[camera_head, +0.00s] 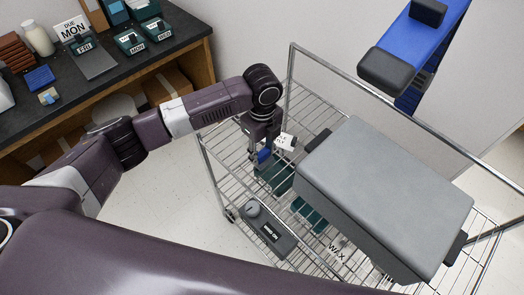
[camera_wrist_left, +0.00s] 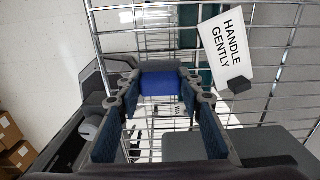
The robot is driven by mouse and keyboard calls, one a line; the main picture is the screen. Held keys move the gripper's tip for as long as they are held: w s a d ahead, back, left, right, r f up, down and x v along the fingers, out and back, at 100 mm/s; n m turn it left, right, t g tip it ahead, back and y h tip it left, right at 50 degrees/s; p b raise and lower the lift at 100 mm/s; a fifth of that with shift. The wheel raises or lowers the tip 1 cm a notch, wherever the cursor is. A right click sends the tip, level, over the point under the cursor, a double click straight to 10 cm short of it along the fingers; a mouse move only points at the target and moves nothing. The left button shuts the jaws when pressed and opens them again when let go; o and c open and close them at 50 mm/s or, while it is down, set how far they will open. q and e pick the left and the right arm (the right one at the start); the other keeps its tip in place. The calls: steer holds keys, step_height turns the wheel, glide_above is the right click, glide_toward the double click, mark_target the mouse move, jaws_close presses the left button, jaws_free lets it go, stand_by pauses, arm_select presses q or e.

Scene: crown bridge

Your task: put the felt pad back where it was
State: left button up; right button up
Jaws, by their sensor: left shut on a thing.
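My left gripper (camera_head: 262,150) reaches down over the left end of the wire cart (camera_head: 222,163). In the left wrist view its fingers (camera_wrist_left: 160,86) are closed on a small blue piece (camera_wrist_left: 160,83), which looks like the felt pad. The same blue piece shows at the fingertips in the head view (camera_head: 264,156). It appears held above the wire shelf, though its exact height is hard to tell. My right gripper is not in view.
A large grey box (camera_head: 385,190) covers the cart's right side. A "HANDLE GENTLY" card (camera_wrist_left: 226,48) stands close to the gripper. A dark device (camera_head: 268,236) sits at the cart's front left. The dark counter (camera_head: 125,82) at upper left holds labelled boxes (camera_head: 130,41).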

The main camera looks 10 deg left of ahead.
mark_target(262, 152)
arm_select(q)
steer(key=shift+f, duration=0.25)
steer(key=shift+f, duration=0.15)
steer(key=o, duration=1.1)
steer(key=shift+o, duration=0.2)
steer(key=shift+r, duration=0.5)
step_height(262, 152, up, 11)
steer(key=b, duration=0.2)
steer(key=shift+r+b, duration=0.2)
steer(key=shift+b, duration=0.1)
steer(key=shift+f, duration=0.1)
